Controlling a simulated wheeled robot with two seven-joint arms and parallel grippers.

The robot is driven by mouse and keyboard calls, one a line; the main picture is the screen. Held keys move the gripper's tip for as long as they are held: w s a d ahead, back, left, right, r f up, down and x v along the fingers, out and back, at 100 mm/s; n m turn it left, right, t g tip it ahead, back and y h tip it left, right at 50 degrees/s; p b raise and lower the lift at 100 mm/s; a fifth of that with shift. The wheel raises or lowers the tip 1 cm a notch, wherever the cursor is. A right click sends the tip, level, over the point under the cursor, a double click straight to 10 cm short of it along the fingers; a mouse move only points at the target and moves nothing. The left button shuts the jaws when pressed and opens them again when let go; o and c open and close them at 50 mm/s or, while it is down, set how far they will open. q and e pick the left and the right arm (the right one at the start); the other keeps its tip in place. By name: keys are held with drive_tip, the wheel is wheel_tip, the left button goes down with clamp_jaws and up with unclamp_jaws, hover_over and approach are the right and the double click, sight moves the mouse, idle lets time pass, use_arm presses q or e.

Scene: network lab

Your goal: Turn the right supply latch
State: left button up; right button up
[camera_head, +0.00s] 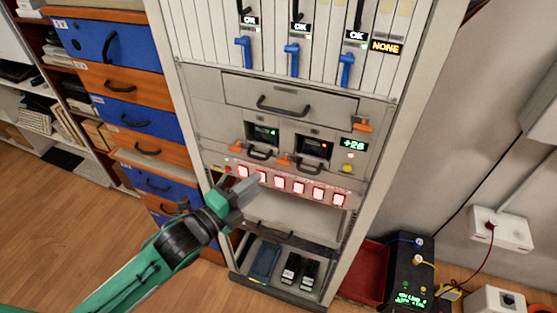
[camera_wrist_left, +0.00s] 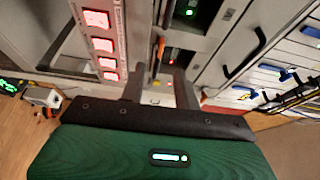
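The right supply (camera_head: 313,146) has a small screen with a red mark and a dark handle. An orange latch (camera_head: 284,160) sits at its lower left, lying roughly sideways. The left supply (camera_head: 262,133) has a green mark and its own orange latch (camera_head: 237,147). My left gripper (camera_head: 246,192) is in front of the red switch row, below and left of the right supply's latch, apparently not touching it. In the left wrist view its fingers (camera_wrist_left: 160,88) are apart with nothing held, and an orange latch (camera_wrist_left: 160,48) shows beyond the gap. My right gripper is out of view.
A row of lit red switches (camera_head: 298,187) runs below the supplies. Blue levers (camera_head: 292,60) hang higher up. A red bin (camera_head: 364,270) and a black box (camera_head: 412,270) stand right of the rack.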

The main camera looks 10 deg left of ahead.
sight(281, 164)
use_arm(q)
drive_tip(key=p+x, duration=0.2)
drive_tip(key=x, duration=0.5)
drive_tip(key=shift+w+d+r+p, duration=0.15)
drive_tip(key=shift+w+d+p, duration=0.1)
drive_tip(key=shift+p, duration=0.15)
drive_tip(key=shift+w+d, duration=0.45)
drive_tip(key=shift+w, duration=0.1)
drive_tip(key=shift+c, duration=0.2)
clamp_jaws()
